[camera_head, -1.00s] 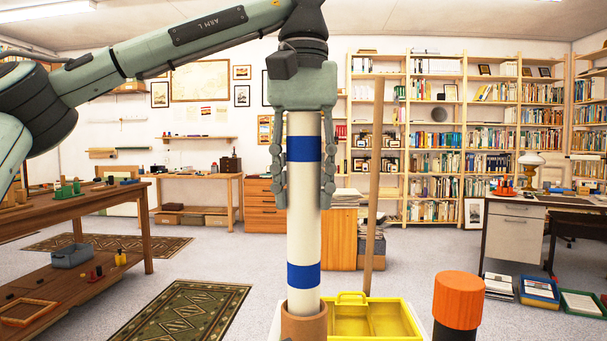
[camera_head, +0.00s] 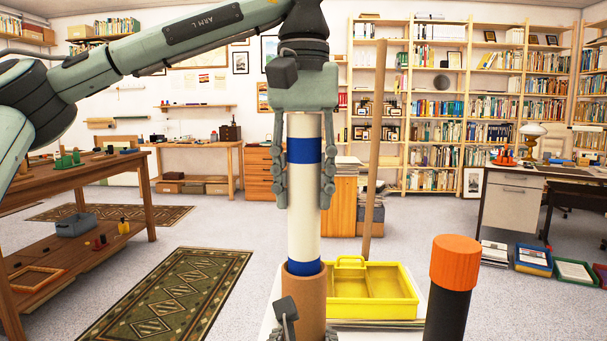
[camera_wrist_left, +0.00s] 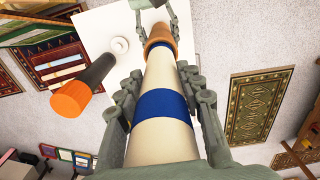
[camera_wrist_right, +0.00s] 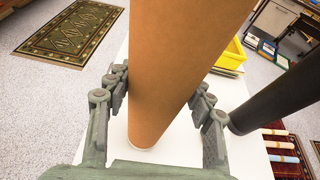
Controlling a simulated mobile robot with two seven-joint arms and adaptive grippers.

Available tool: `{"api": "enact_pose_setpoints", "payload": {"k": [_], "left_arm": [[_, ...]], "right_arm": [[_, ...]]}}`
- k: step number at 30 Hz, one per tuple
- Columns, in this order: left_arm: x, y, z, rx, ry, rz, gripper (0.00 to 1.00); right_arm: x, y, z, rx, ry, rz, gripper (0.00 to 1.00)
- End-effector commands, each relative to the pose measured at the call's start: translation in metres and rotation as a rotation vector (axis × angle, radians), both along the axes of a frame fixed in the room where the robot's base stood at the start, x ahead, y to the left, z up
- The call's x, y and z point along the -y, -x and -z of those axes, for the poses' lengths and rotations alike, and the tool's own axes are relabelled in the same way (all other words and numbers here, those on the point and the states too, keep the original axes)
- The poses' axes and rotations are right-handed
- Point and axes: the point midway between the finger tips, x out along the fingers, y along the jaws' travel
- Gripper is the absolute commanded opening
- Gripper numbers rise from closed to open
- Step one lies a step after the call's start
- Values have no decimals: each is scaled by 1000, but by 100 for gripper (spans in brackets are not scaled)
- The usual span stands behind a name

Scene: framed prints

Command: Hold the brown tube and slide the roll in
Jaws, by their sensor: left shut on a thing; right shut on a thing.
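The roll (camera_head: 304,225) is long and cream-white with blue bands. It stands upright, its lower end inside the brown tube (camera_head: 304,300), with the lower blue band at the tube's rim. My left gripper (camera_head: 304,196) points down and is shut around the roll's upper part; the left wrist view shows its fingers on both sides of the roll (camera_wrist_left: 160,105). My right gripper (camera_wrist_right: 162,95) is shut around the brown tube (camera_wrist_right: 180,60) low down, and only partly shows at the bottom of the head view. The roll's lower end is hidden inside the tube.
A black tube with an orange cap (camera_head: 455,265) stands at the right. A yellow tray (camera_head: 372,311) is behind the brown tube, with a tall wooden pole (camera_head: 375,160) beyond it. A small white ring-like thing (camera_wrist_left: 119,45) lies on the white tabletop (camera_wrist_left: 100,25).

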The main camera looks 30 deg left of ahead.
Motion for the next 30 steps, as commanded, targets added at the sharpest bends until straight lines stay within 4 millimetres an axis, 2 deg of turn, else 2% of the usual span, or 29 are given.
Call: {"api": "enact_pose_setpoints", "payload": {"k": [30], "left_arm": [[0,0,50,0,0,0,6]], "right_arm": [[0,0,0,0,0,0,13]]}}
